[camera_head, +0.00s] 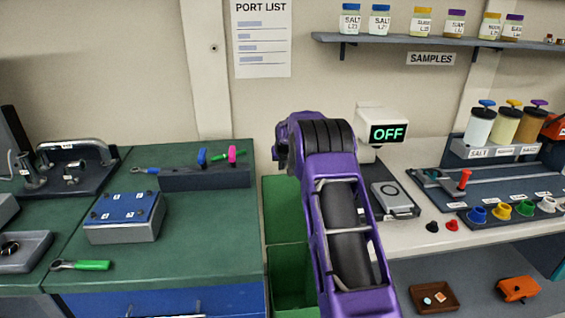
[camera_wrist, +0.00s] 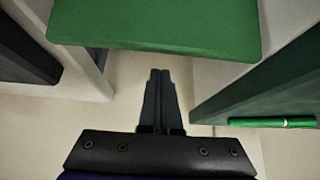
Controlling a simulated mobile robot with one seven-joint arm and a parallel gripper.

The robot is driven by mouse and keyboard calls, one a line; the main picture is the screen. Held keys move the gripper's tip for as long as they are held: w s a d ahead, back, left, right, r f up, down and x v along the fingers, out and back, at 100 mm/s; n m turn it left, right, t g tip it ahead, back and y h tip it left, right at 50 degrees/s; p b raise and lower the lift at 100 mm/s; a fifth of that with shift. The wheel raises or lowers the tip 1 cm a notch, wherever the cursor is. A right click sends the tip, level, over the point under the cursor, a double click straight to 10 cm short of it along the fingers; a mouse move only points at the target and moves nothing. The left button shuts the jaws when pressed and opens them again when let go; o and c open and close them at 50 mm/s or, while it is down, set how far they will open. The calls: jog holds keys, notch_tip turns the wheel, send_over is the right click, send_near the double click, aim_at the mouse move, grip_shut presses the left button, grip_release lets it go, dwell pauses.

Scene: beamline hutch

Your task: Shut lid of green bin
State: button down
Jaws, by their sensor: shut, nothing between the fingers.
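The green bin (camera_head: 289,276) stands in the gap between the two benches, partly hidden behind my purple arm. Its lid (camera_head: 276,212) is raised at the back of the bin, and the bin's mouth is open. In the wrist view the green lid (camera_wrist: 155,28) spans the top of the picture as a flat panel. My gripper (camera_wrist: 160,72) is shut and empty, its black fingertips just below the lid's near edge in the picture. I cannot tell whether they touch it. The gripper is hidden in the head view.
The green-topped bench (camera_head: 190,258) is close on the left, with a blue box (camera_head: 124,215) and a green-handled tool (camera_head: 82,265). The pale bench (camera_head: 433,248) on the right bears a balance (camera_head: 394,198) beside my arm. A display reading OFF (camera_head: 388,132) is behind.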

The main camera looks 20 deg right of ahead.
jog(key=s+f, duration=0.2)
jog(key=shift+a+f, duration=0.2)
jog(key=shift+f, duration=0.15)
dwell(0.5)
jog(key=shift+r, duration=0.1)
dwell(0.3)
